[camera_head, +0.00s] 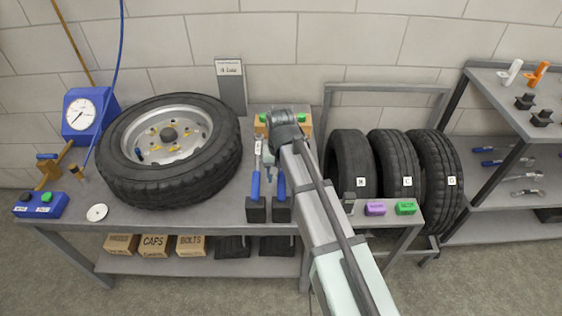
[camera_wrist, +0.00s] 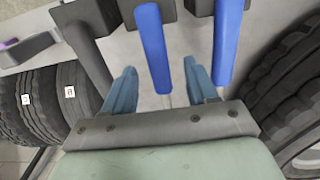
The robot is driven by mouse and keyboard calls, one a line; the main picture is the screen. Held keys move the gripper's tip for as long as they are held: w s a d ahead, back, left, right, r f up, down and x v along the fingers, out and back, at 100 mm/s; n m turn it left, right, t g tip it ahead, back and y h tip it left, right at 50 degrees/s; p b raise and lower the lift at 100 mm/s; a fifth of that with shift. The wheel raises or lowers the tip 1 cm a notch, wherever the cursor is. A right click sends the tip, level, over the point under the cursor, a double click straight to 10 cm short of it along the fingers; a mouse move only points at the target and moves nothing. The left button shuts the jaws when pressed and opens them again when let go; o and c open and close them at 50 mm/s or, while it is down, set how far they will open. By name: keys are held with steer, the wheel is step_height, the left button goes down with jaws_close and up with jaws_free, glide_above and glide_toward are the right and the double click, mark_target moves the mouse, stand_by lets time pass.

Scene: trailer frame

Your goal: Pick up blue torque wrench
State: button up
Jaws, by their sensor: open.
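Two torque wrenches with blue handles lean in dark holders at the bench's front edge, a left one (camera_head: 255,184) and a right one (camera_head: 282,184). My gripper (camera_head: 271,168) is over the bench behind the handles, partly hidden by my arm. In the wrist view my gripper (camera_wrist: 159,70) is open, its blue-grey fingers spread. One blue handle (camera_wrist: 153,45) runs toward the gap between the fingers, with no visible grip on it. The other blue handle (camera_wrist: 228,40) passes just outside the right finger. I cannot tell whether that finger touches it.
A large wheel (camera_head: 170,185) lies on the bench to the left. Several tyres (camera_head: 350,150) stand on a rack to the right. A dark bar (camera_wrist: 95,65) rises beside the left finger. Purple (camera_head: 375,208) and green (camera_head: 406,207) blocks sit at the right.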

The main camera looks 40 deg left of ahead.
mark_target(281, 182)
steer(key=shift+s+d+f, duration=0.1)
steer(key=shift+d+f, duration=0.05)
steer(key=shift+f, duration=1.2)
steer(key=shift+s+d+f, duration=0.1)
steer(key=shift+d+f, duration=0.05)
steer(key=shift+f, duration=1.15)
steer(key=shift+w, duration=0.1)
jaws_close()
